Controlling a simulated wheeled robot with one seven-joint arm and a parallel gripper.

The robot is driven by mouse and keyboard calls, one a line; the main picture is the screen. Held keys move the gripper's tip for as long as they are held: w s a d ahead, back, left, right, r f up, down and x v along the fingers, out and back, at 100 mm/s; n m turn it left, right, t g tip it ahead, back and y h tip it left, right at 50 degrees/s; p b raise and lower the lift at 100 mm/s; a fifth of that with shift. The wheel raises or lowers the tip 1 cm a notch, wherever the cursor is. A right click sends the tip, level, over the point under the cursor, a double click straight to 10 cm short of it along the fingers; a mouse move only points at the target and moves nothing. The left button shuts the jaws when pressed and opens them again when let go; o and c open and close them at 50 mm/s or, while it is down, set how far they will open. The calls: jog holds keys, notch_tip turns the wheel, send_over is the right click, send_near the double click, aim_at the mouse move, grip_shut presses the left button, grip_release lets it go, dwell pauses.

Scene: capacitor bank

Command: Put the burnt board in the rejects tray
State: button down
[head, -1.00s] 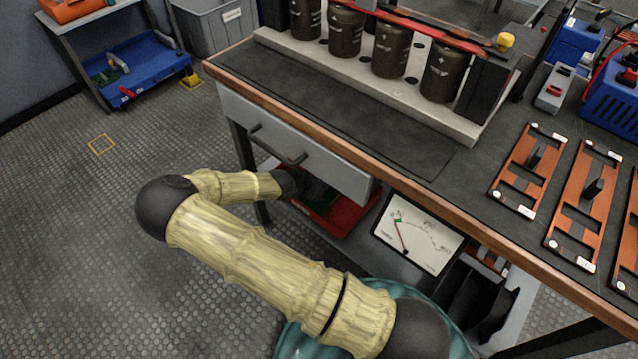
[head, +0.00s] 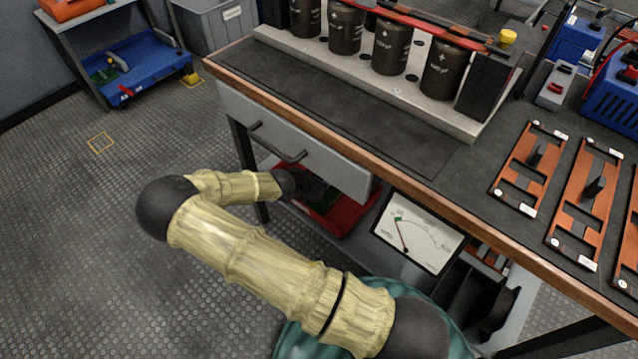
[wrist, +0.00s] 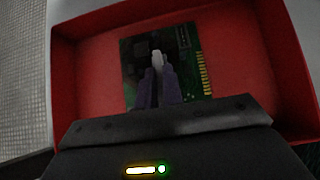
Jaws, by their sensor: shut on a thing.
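The burnt board (wrist: 135,78) is a green circuit board with a dark, scorched-looking left part and gold contacts along its right edge. It is inside a red tray (wrist: 260,75), within its walls. My gripper (wrist: 158,62) is over the board, its fingers close together and shut on it; a pale tip shows between them. The exact grip point is hard to make out. In the head view the red tray (head: 352,213) is below the bench drawer, with my wrist reaching in from the left. My fingers are hidden there. No label on the tray is readable.
The drawer (head: 295,140) and bench overhang the red tray closely. A meter panel (head: 420,232) stands right of it. A blue tray (head: 145,72) with small items is on a shelf at the far left. The floor at left is clear. Capacitors (head: 392,48) stand on the bench.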

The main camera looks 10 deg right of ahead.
jog(key=shift+f, duration=0.1)
dwell(0.7)
jog(key=c, duration=1.6)
grip_release()
jog(key=shift+o, duration=0.7)
